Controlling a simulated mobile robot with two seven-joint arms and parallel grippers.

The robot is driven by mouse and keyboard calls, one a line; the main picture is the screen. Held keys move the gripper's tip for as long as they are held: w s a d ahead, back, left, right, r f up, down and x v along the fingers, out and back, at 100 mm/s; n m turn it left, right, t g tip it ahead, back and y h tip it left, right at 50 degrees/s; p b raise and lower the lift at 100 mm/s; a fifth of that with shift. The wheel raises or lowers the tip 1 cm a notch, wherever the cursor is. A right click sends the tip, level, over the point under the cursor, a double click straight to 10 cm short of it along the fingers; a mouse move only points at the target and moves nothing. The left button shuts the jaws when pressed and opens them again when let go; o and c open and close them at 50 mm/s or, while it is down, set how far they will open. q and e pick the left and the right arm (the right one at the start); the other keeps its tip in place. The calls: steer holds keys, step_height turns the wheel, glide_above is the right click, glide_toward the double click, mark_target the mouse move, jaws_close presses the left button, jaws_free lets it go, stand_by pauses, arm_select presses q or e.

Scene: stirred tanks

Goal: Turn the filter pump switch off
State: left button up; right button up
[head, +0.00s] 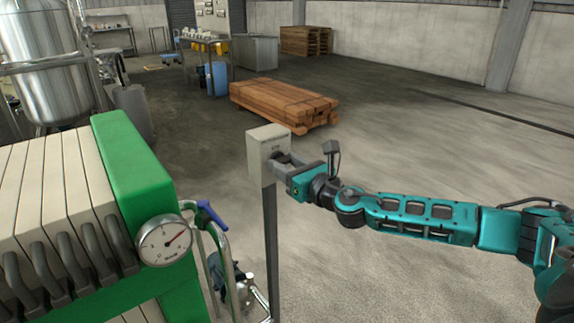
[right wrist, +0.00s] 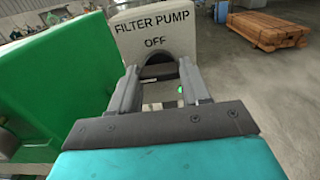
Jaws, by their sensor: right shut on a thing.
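The filter pump switch box (head: 262,142) is a pale beige box on a grey post. In the right wrist view its face (right wrist: 153,24) reads "FILTER PUMP" with "OFF" below. A dark rounded switch knob (right wrist: 157,68) sits on that face, partly hidden by the fingers. My right gripper (head: 277,162) is at the front of the box, its fingers on either side of the knob and shut on it. The knob's pointing direction cannot be made out. A small green light (right wrist: 180,90) shows between the fingers. My left gripper is not in view.
A green filter press (head: 133,165) with pale plates and a round gauge (head: 164,240) stands at the left, close to the box. A pipe with a blue handle (head: 210,214) lies between them. Stacked timber (head: 284,103) lies behind. The floor at the right is clear.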

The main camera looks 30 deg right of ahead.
steer(key=shift+c, duration=0.7)
steer(key=shift+m, duration=0.3)
steer(key=m, duration=0.3)
steer(key=shift+m, duration=0.3)
steer(key=m, duration=0.4)
steer(key=shift+m, duration=0.3)
steer(key=m+p, duration=0.1)
steer(key=m, duration=0.3)
steer(key=shift+m+p, duration=0.95)
steer(key=shift+m, duration=1.55)
